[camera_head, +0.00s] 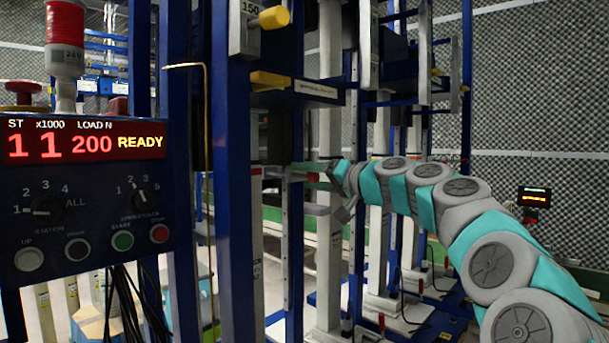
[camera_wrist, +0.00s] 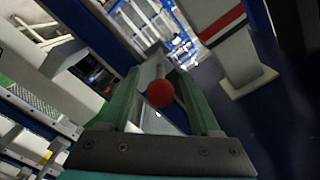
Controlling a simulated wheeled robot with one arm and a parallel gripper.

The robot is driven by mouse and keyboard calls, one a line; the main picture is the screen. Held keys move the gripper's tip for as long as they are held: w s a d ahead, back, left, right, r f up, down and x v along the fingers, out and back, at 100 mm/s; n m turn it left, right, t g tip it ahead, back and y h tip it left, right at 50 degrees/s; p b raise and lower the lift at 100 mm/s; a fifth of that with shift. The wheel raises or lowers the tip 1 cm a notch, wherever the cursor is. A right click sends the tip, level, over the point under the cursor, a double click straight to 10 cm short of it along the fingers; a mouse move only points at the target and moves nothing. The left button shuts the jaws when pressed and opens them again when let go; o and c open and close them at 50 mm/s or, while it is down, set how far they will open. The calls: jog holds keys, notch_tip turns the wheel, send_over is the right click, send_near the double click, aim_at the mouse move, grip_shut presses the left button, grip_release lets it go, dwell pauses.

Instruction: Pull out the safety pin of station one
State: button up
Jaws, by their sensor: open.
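A red ball-shaped knob (camera_wrist: 160,93), which looks like the head of the safety pin, shows in the wrist view. My gripper (camera_wrist: 160,75) is open, with one green finger on each side of the knob. I see a gap on both sides and cannot tell how deep the knob sits between the fingers. In the head view my gripper (camera_head: 319,170) reaches in from the right to the blue test frame (camera_head: 232,200). The pin is too small or hidden there.
A control panel (camera_head: 95,190) at the left reads station 1, load 200, READY. A red stack light (camera_head: 65,40) stands above it. Blue uprights and yellow handles (camera_head: 274,17) are close to the arm. A small display (camera_head: 534,197) stands at the right.

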jog(key=shift+w+a, duration=0.35)
jog(key=shift+a, duration=0.15)
jog(key=shift+c, duration=0.3)
grip_shut()
dwell(0.8)
